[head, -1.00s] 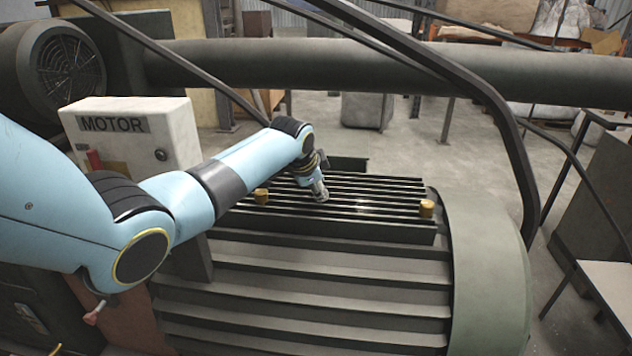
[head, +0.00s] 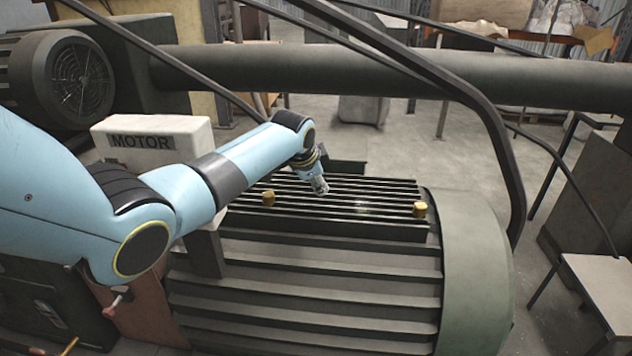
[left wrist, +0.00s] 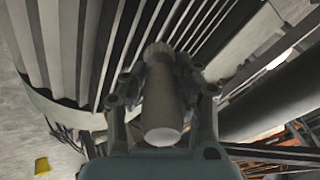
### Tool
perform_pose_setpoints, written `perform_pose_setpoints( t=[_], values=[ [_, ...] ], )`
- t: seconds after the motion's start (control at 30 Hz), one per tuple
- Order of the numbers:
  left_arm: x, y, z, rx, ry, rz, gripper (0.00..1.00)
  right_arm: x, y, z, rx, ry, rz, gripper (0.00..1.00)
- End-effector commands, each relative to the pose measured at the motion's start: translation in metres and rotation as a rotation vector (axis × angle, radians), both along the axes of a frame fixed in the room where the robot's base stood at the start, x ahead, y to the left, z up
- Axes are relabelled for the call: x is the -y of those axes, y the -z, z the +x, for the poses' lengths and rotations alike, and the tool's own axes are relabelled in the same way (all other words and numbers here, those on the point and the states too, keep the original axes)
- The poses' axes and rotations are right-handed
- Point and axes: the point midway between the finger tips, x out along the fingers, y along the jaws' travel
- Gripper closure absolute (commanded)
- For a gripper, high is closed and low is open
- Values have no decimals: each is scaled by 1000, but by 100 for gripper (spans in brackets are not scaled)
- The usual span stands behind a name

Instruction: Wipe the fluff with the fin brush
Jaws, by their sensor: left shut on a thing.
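My left gripper (head: 318,184) is over the dark finned panel (head: 390,205) on top of the motor, near the panel's middle. In the left wrist view the gripper (left wrist: 162,85) is shut on a grey cylindrical handle, the fin brush (left wrist: 162,110), whose far end points at the fins (left wrist: 95,40). I cannot tell whether the brush tip touches the fins. A small pale spot, perhaps the fluff (head: 361,206), shows among the fins right of the gripper. My right gripper is not in view.
Two brass knobs stand on the panel, one at the left (head: 268,198) and one at the right (head: 420,209). A white MOTOR box (head: 150,138) is behind my left arm. A thick pipe (head: 400,75) and dark bent bars (head: 495,130) cross behind and to the right.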

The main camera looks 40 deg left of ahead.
Motion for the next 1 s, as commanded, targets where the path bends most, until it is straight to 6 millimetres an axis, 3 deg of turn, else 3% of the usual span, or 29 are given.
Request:
perform_pose_setpoints(
  t=[0.1, 0.27, 1.0],
  values=[
    [-1, -16, 2, 2, -2, 0, 100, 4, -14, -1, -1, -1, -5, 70],
    [-2, -25, 2, 1, -5, 1, 100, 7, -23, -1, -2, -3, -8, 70],
    [-3, -24, 1, 1, -6, -34, 100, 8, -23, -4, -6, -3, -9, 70]
  ],
)
